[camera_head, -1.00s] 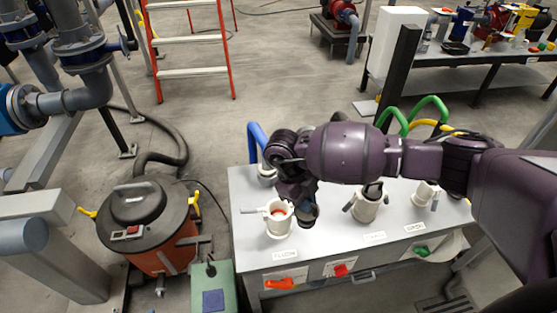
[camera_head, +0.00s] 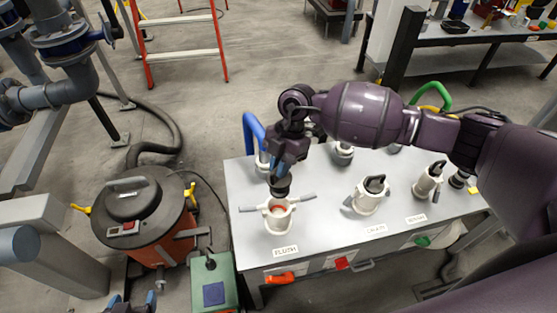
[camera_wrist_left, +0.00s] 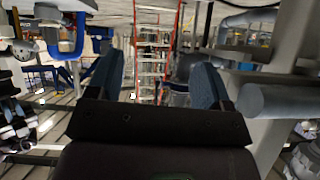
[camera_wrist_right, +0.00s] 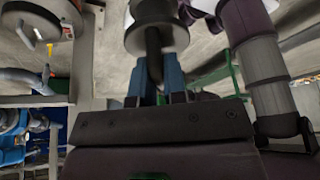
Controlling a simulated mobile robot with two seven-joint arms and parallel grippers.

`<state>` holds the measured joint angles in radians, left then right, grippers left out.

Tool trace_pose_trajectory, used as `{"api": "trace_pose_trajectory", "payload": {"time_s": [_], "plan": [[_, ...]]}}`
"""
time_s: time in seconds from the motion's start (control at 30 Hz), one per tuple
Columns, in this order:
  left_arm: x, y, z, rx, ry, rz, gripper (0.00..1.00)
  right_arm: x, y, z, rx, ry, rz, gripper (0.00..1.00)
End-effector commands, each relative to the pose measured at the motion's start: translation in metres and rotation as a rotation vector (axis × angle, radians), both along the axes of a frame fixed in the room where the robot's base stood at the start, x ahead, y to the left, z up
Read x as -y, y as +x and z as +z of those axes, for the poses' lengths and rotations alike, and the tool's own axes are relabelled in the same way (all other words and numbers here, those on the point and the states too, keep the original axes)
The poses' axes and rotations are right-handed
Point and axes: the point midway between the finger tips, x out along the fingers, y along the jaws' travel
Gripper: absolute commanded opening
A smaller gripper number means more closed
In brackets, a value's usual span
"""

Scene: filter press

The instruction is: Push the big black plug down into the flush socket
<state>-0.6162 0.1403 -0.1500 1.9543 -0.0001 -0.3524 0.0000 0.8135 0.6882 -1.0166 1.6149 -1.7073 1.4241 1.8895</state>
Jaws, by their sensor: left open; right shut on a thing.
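The big black plug (camera_head: 281,188) is held in my right gripper (camera_head: 287,163), above the back rim of the white flush socket (camera_head: 279,222). The socket has a reddish inside and grey levers spread out to both sides. Whether the plug touches the rim I cannot tell. My left gripper (camera_head: 132,302) is low at the bottom edge of the head view, away from the table. Its blue fingers (camera_wrist_left: 165,85) are apart and empty.
Two more white sockets with black plugs, at the drain label (camera_head: 368,203) and further right (camera_head: 427,185), stand on the grey table (camera_head: 325,225). A blue hose (camera_head: 250,130) rises behind the flush socket. An orange drum (camera_head: 150,215) and a green box (camera_head: 211,285) stand left.

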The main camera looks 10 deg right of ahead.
Motion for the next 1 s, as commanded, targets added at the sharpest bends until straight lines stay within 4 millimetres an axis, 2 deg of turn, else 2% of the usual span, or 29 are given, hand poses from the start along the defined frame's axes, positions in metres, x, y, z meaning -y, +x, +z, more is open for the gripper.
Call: {"api": "trace_pose_trajectory", "payload": {"time_s": [0.27, 0.7, 1.0], "plan": [[0.0, -0.001, -0.006, -0.001, 0.0, 0.001, 0.73, -0.001, 0.0, -0.007, 0.002, 0.001, -0.024, 0.0], [0.002, 0.011, -0.025, 0.035, -0.001, -0.004, 0.73, -0.001, 0.0, -0.054, 0.001, 0.001, -0.021, 0.0], [0.003, 0.014, -0.037, 0.035, 0.0, -0.007, 0.73, -0.001, 0.0, -0.068, 0.002, 0.0, -0.02, 0.0]]}}
